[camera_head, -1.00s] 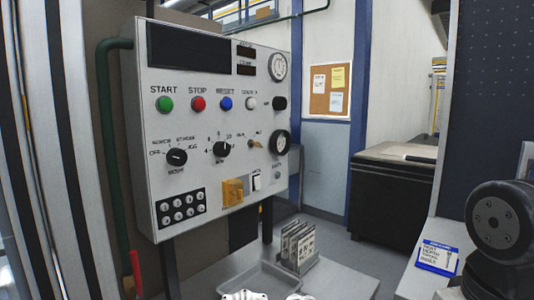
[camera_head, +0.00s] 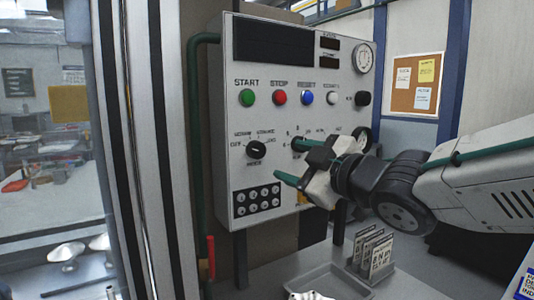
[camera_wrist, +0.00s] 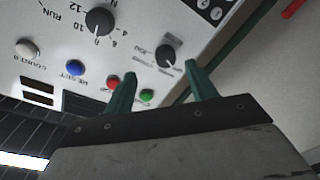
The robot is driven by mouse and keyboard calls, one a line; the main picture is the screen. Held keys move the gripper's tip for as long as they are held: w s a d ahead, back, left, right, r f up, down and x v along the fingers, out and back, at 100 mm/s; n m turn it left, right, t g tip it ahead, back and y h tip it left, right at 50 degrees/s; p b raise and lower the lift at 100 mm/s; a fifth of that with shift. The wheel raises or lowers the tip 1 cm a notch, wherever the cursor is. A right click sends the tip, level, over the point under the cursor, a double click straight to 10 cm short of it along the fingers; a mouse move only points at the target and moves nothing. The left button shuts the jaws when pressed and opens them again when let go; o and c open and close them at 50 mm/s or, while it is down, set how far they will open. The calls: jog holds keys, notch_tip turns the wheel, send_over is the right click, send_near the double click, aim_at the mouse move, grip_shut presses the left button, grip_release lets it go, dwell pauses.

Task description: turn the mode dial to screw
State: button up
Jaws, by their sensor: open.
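The mode dial (camera_head: 256,150) is a round black knob with a light pointer mark, low on the left of the grey control panel (camera_head: 222,120). Small labels arc over it, too blurred to read surely. The mark seems to point right in the head view. My gripper (camera_head: 287,160) is open and empty, its green fingers just right of the dial in that view. In the wrist view the panel appears upside down, and the dial (camera_wrist: 166,56) shows between and beyond the fingertips of my gripper (camera_wrist: 160,70). No contact is visible.
A numbered black dial (camera_wrist: 100,20) is beside the mode dial, partly hidden by my gripper in the head view. Green, red, blue and white buttons (camera_head: 247,98) line up above. A silver-button keypad (camera_head: 257,200) is below. A red-handled lever (camera_head: 211,250) hangs at the lower left.

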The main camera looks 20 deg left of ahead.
aim_at(260, 152)
jog(key=shift+n+y, duration=0.3)
jog(key=x, duration=0.5)
jog(key=s+x, duration=0.1)
jog(key=x, duration=0.2)
jog(key=shift+a+r, duration=0.1)
jog(key=shift+a, duration=0.35)
jog(key=c, duration=1)
